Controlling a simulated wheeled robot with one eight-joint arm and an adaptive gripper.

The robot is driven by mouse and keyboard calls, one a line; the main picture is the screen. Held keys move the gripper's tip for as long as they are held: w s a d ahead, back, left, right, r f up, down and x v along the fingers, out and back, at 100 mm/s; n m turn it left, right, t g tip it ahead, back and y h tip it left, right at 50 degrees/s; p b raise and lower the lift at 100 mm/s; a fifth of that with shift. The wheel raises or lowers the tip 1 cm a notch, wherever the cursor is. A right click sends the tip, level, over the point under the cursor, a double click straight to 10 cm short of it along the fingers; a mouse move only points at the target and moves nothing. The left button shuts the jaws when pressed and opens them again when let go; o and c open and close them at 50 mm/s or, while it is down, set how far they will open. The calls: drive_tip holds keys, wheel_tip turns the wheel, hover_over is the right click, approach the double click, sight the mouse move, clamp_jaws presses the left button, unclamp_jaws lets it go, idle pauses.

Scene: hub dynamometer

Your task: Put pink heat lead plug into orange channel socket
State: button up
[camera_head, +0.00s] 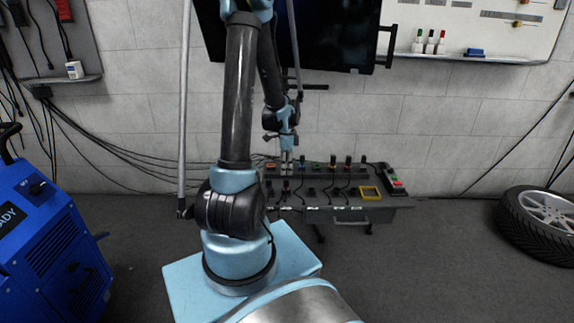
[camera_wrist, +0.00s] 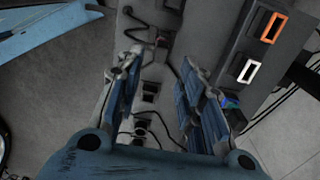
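My gripper (camera_wrist: 165,72) is open in the wrist view, its two blue fingers spread with nothing held between them. A small dull pink-red plug (camera_wrist: 162,41) with a dark lead sits on the panel just beyond the fingertips, and is probably the pink heat lead plug. The orange-framed channel socket (camera_wrist: 273,27) is on a raised block at the upper right, well away from the fingers. In the head view my gripper (camera_head: 287,162) points down over the left part of the bench panel (camera_head: 330,201). The orange socket (camera_head: 271,166) shows small there; the pink plug cannot be made out.
A white-framed socket (camera_wrist: 248,71) lies near the orange one, with a blue-green part (camera_wrist: 230,101) close to the right finger. Dark leads cross the panel. A yellow frame (camera_head: 370,192) is on the bench's right. A blue machine (camera_head: 50,240) and a tyre (camera_head: 540,222) flank open floor.

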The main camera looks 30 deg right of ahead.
sight(286, 179)
drive_tip(key=shift+f, duration=3.95)
clamp_jaws()
drive_tip(key=shift+r, duration=0.15)
drive_tip(key=shift+w+r, duration=0.15)
drive_tip(key=shift+r, duration=3.25)
